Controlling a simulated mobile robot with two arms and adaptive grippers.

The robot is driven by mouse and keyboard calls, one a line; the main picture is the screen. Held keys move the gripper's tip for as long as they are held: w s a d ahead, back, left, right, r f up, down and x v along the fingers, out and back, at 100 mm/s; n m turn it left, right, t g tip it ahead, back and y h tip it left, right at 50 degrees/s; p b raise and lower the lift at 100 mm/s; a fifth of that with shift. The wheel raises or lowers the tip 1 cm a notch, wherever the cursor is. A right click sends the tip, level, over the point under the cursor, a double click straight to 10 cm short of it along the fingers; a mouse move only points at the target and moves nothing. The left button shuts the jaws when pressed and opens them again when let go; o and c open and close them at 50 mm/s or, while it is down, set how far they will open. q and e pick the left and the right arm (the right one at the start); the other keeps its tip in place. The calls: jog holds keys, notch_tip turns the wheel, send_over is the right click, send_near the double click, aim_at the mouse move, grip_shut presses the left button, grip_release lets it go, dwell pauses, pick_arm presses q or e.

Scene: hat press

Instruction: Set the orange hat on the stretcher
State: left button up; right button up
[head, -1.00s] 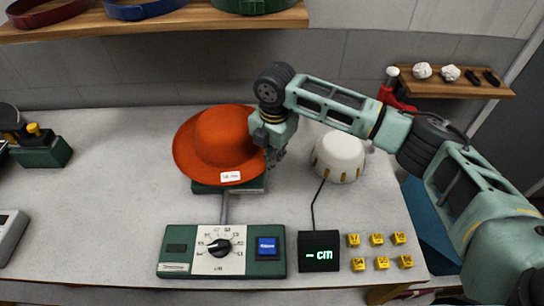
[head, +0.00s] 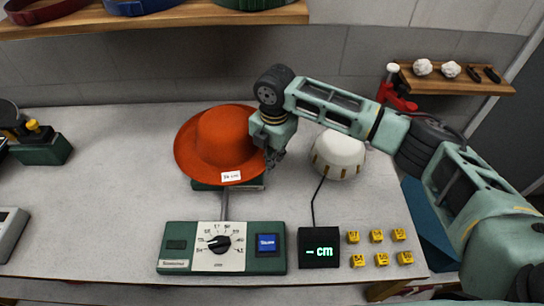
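The orange hat (head: 222,140) sits over the green stretcher base (head: 230,187) at the middle of the table, brim slightly tilted, with a white tag (head: 231,176) on its front brim. The hat hides most of the stretcher. My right gripper (head: 272,158) is at the right edge of the hat's brim, pointing down. Its fingers are small and partly hidden, so I cannot tell whether they are closed on the brim. My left gripper is not in view.
A green control box (head: 180,262) with a dial and blue button stands in front. A white domed device (head: 338,155) is close right of my gripper, wired to a display (head: 319,248). Several yellow blocks (head: 382,259) lie at front right. The left table area is mostly clear.

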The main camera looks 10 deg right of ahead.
jog(key=o, duration=0.5)
jog(key=shift+o, duration=0.2)
jog(key=shift+r, duration=0.1)
